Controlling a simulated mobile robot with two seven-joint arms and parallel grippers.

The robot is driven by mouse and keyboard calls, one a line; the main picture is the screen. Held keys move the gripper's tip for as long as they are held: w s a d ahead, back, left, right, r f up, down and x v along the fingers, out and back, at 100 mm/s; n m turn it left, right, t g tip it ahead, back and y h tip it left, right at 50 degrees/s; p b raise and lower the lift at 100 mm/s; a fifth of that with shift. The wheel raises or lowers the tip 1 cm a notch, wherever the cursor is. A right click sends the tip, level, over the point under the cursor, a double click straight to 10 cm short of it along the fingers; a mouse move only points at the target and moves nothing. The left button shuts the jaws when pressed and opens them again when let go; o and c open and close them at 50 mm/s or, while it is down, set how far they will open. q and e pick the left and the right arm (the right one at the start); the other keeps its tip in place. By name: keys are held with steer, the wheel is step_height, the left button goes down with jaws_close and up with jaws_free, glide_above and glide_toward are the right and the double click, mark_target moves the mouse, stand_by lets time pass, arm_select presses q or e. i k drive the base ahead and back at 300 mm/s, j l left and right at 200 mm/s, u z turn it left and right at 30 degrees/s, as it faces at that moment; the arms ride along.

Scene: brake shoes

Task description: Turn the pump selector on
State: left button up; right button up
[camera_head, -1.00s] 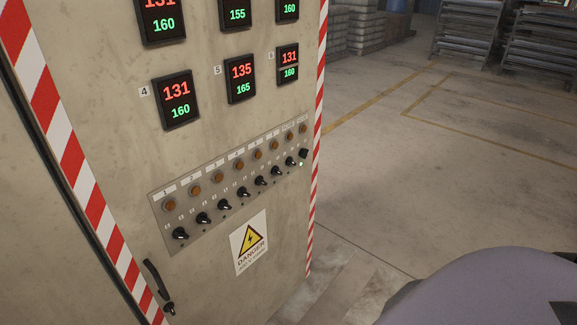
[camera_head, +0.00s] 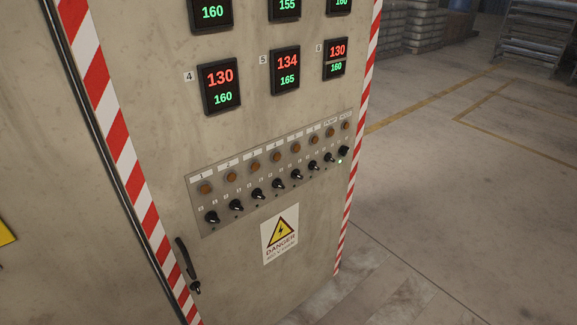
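A control panel plate (camera_head: 240,211) on the cabinet door carries a row of orange-brown lamps above a row of black rotary selectors. One label near the right end appears to read PUMP, above a lamp (camera_head: 331,132). The pump selector (camera_head: 329,158) is the black knob below it, second from the right. Its exact setting is too small to tell. Neither of my grippers is in view.
The cabinet (camera_head: 300,185) has red-white striped edges, red-green digital displays (camera_head: 285,70), a yellow danger sign (camera_head: 280,234) and a black door handle (camera_head: 187,264). Open concrete floor (camera_head: 440,210) lies to the right. Metal racks (camera_head: 538,50) stand at the back right.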

mark_target(327, 157)
steer(key=l+u, duration=0.1)
steer(key=u, duration=0.4)
steer(key=i+l+u, duration=0.25)
steer(key=l+u, duration=0.3)
steer(key=l, duration=0.2)
steer(key=l+u, duration=0.35)
steer(key=l, duration=2.85)
steer(key=i+u, duration=0.05)
